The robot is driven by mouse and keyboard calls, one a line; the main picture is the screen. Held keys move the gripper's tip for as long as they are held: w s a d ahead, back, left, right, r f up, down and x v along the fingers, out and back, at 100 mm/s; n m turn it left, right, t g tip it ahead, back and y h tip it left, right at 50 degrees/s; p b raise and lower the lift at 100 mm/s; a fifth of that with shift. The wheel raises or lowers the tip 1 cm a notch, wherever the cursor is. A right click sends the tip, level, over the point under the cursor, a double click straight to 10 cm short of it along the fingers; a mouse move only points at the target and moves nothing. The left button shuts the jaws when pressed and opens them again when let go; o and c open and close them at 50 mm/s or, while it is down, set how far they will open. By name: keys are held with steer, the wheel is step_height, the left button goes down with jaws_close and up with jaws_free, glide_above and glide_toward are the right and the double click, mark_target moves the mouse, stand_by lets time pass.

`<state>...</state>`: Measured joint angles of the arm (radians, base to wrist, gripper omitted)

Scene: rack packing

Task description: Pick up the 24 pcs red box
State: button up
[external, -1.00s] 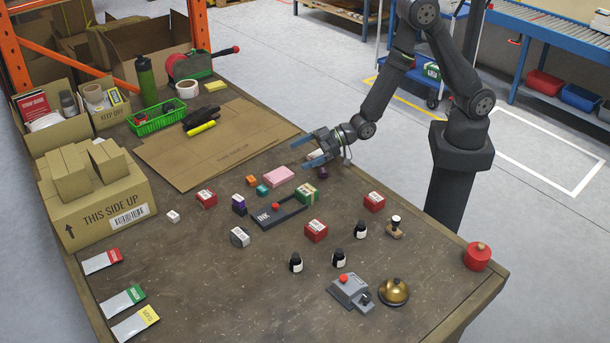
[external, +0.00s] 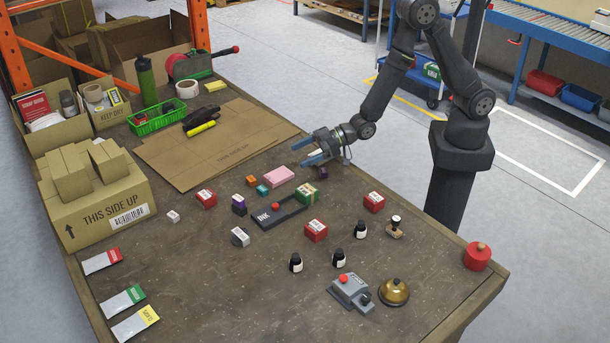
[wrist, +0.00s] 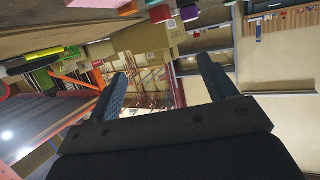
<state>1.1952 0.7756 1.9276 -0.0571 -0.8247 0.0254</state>
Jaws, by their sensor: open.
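Three small red boxes with white labels lie on the workbench in the external view: one at the left (external: 207,198), one in the middle (external: 316,230) and one at the right (external: 374,202). Their print is too small to read, so I cannot tell which one says 24 pcs. My gripper (external: 306,153) is open with blue fingers, raised above the far right part of the bench, beyond the boxes and apart from them. In the wrist view my gripper (wrist: 162,68) has its fingers spread, with only distant background between them.
A black ink pad (external: 270,216), a green-topped box (external: 306,193) and a pink block (external: 279,175) lie among the red boxes. Dark bottles (external: 360,229), a grey switch box (external: 349,290) and a brass bell (external: 394,291) stand nearer the front. Flat cardboard (external: 210,150) lies behind.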

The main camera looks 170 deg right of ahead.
steer(key=w+d+g+y, duration=0.2)
steer(key=w+d+y, duration=0.15)
steer(key=d, duration=1.05)
steer(key=n+y, duration=0.2)
steer(key=y, duration=0.2)
glide_toward(206, 194)
steer(key=x, duration=0.3)
steer(key=shift+a, duration=0.2)
steer(key=shift+x, duration=2.85)
steer(key=shift+d, duration=0.15)
steer(key=shift+c, duration=0.4)
steer(key=c, duration=1.2)
